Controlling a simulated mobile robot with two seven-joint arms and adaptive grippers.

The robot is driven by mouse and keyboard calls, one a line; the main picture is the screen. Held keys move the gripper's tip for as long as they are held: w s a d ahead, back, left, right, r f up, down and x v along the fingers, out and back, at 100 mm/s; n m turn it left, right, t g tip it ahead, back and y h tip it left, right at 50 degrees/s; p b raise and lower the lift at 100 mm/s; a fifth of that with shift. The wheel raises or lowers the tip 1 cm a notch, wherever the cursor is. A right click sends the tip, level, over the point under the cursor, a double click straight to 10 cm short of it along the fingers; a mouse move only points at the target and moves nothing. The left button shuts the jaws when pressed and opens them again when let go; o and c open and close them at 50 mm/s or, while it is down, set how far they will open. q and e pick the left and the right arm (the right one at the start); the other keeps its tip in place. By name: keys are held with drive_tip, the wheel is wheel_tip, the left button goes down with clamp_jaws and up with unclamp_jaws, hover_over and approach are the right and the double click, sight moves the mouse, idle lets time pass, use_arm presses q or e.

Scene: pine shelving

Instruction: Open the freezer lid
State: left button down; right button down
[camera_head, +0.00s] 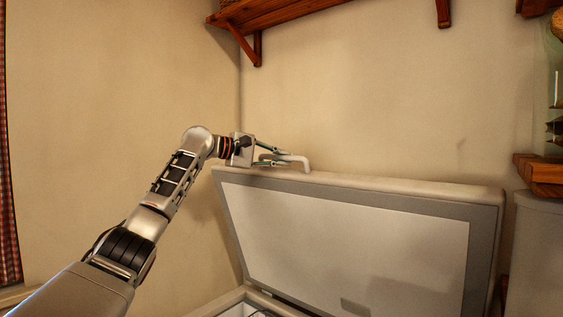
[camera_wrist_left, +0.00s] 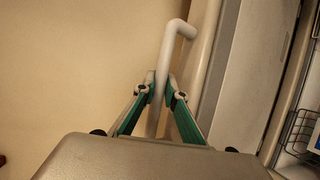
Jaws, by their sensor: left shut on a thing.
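The freezer lid (camera_head: 345,235) stands raised, tilted up steeply, with its pale inner panel facing me in the head view. A white bar handle (camera_head: 300,160) sticks out from the lid's top edge. My left gripper (camera_head: 283,157) is at the handle, its arm coming in from the left. In the left wrist view the two green-sided fingers (camera_wrist_left: 161,95) are closed on the handle (camera_wrist_left: 169,55), one on each side. The lid's edge (camera_wrist_left: 210,60) shows to the right of the handle there. The freezer body (camera_head: 240,302) shows only at the bottom of the head view. My right gripper is not in view.
A wooden shelf (camera_head: 285,14) is on the wall above the lid. Another wooden shelf (camera_head: 540,170) stands at the right, close to the lid's right end. A wire basket (camera_wrist_left: 301,130) shows inside the freezer in the left wrist view. Bare wall lies behind the lid.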

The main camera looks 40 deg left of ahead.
use_arm(q)
drive_tip(key=c, duration=2)
unclamp_jaws()
drive_tip(key=shift+s, duration=0.1)
drive_tip(key=shift+c, duration=0.2)
drive_tip(key=v, duration=1.2)
